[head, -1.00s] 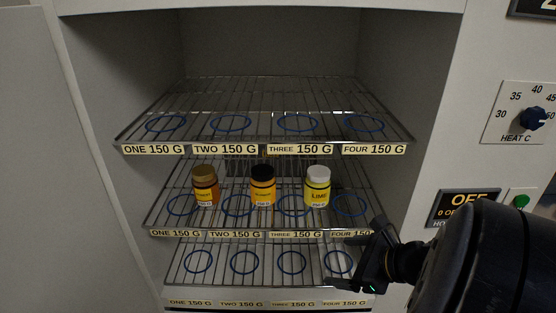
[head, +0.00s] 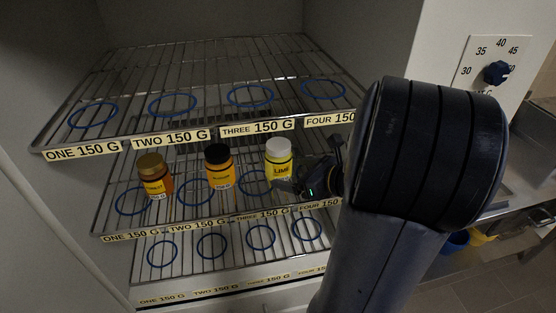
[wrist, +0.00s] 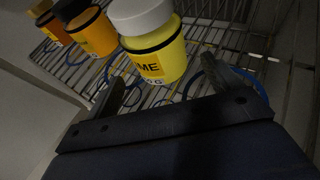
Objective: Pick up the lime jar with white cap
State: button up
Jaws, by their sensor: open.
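The lime jar (head: 279,160) has a white cap, a yellow-green body and a LIME label. It stands upright on the middle wire shelf, rightmost of three jars. In the wrist view the lime jar (wrist: 160,58) is at top centre, just beyond and between the fingers. My gripper (head: 306,178) is close to the right side of the jar in the head view, partly hidden by my arm. In the wrist view my gripper (wrist: 160,90) is open and empty, its two fingers pointing toward the jar. I cannot tell whether a finger touches it.
A black-capped jar (head: 219,166) and a brown-capped jar (head: 154,176) stand left of the lime jar. The upper shelf (head: 200,121) is close above and holds no jars. The lower shelf (head: 237,238) is also empty. A heat dial (head: 497,72) is on the right panel.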

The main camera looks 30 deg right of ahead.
aim_at(279, 166)
jog(key=shift+w+a, duration=0.2)
jog(key=shift+w, duration=0.3)
jog(key=shift+r+p+x, duration=0.15)
jog(key=shift+p+x, duration=0.1)
jog(key=shift+x, duration=0.85)
jog(key=shift+r+p+x, duration=0.1)
jog(key=shift+p+x, duration=0.1)
jog(key=shift+x, duration=0.9)
jog(key=shift+w, duration=0.1)
jog(key=shift+c, duration=0.4)
jog(key=c, duration=1.3)
jog(key=shift+r, duration=0.1)
